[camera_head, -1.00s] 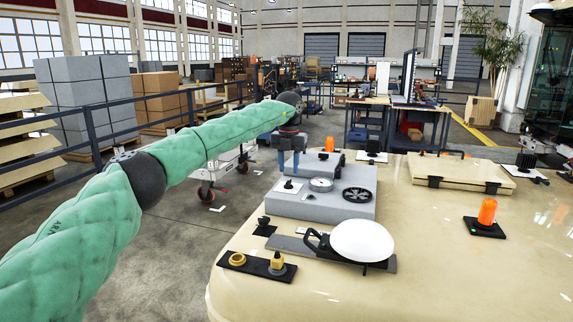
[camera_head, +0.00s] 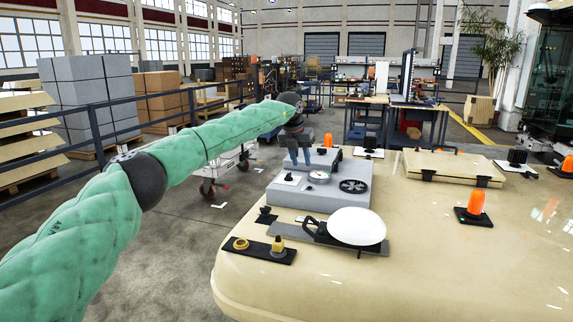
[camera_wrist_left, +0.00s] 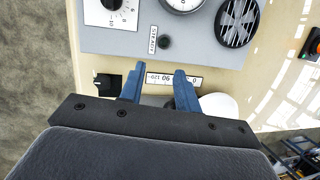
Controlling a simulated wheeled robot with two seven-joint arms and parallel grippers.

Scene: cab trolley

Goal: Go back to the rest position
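My left arm comes in from the left in the head view, stretched out over the cab top. My left gripper (camera_head: 303,162) hangs fingers down by the back part of the grey instrument panel (camera_head: 290,201). In the left wrist view its two blue fingers (camera_wrist_left: 158,82) stand apart with nothing between them. They show in front of the panel's edge and a small number label (camera_wrist_left: 174,79). I cannot tell the exact height above the panel. My right gripper is in no view.
The cream cab top (camera_head: 440,265) carries a white dome (camera_head: 357,227), a black plate with yellow parts (camera_head: 259,250), an orange lamp (camera_head: 476,202) and a cream hatch (camera_head: 450,168). A railing and grey boxes (camera_head: 90,95) stand at the left.

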